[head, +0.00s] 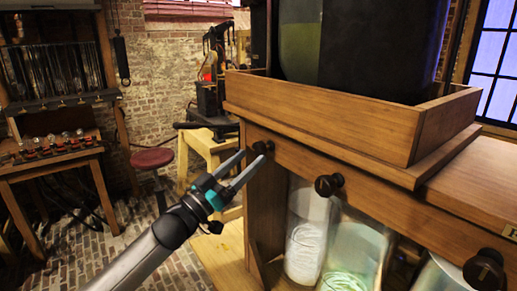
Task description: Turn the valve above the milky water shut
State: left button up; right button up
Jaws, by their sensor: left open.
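Three dark valve knobs sit along the front of the wooden stand: a left valve (263,147), a middle valve (328,184) and a right valve (485,269). Below them stand glass jars. The left jar (306,240) has whitish contents, the middle jar (352,262) looks pale green, and the right jar (440,276) is cut off by the frame. I cannot tell for certain which one is the milky water. My left gripper (253,156) is open, its fingertips close to the left valve; I cannot tell whether they touch it. The right gripper is out of view.
A wooden tray (320,110) with a dark tank (385,45) tops the stand. At the left are a wooden bench (50,165) and a red stool (152,158). A small table with dark apparatus (208,97) stands behind my gripper. Brick floor (120,250) is open at lower left.

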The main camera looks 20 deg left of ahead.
aim_at(256, 153)
pick_arm(q)
jog(key=shift+x, duration=2.25)
grip_shut()
